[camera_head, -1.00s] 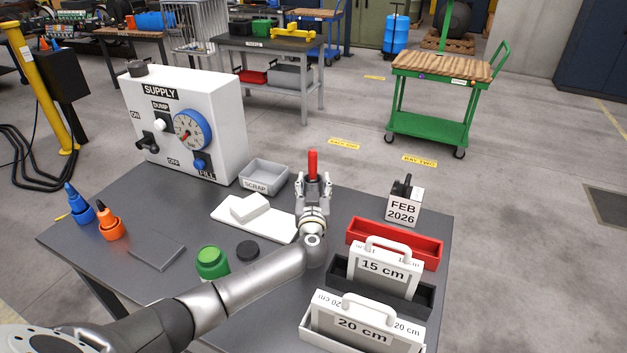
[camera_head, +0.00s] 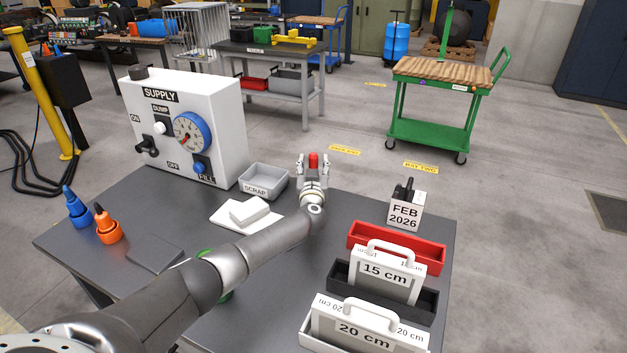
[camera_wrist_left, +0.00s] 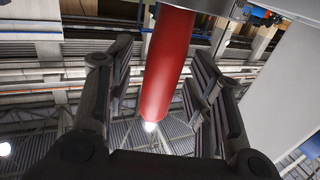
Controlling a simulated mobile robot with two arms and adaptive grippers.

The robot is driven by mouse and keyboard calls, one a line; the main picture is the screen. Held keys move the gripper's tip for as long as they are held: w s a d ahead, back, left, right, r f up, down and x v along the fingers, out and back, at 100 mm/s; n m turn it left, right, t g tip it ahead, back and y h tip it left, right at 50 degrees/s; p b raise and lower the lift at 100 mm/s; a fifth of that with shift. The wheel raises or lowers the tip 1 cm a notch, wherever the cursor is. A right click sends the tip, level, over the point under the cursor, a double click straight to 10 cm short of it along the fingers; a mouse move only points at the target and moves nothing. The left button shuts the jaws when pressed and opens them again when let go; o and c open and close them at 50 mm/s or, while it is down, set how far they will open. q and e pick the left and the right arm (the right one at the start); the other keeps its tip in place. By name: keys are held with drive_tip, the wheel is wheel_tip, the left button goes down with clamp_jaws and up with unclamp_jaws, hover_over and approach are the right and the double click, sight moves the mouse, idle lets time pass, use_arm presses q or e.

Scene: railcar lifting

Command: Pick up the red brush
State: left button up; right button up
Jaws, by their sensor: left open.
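The red brush (camera_head: 313,160) shows as a short red handle at the back edge of the table, between the fingers of my left gripper (camera_head: 314,168). Its lower part is hidden behind the gripper in the head view. In the left wrist view the red handle (camera_wrist_left: 168,65) comes down from the top with its rounded end between the spread fingers of my left gripper (camera_wrist_left: 160,85). Gaps show beside the handle, so the fingers are open around it and not closed on it. What supports the brush cannot be seen. My right gripper is not in view.
A grey scrap bin (camera_head: 264,180) and a white block on a white pad (camera_head: 228,218) lie left of the gripper. The date block (camera_head: 405,212), red tray (camera_head: 397,245) and labelled cases (camera_head: 385,275) stand right. The white supply box (camera_head: 185,125) is back left.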

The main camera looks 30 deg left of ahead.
use_arm(q)
clamp_jaws()
idle(0.4)
drive_tip(key=shift+r, duration=0.15)
wheel_tip(320, 180, up, 9)
drive_tip(key=p, duration=0.2)
drive_tip(key=shift+f+p, duration=0.2)
drive_tip(key=shift+p, duration=0.2)
drive_tip(key=shift+r, duration=0.6)
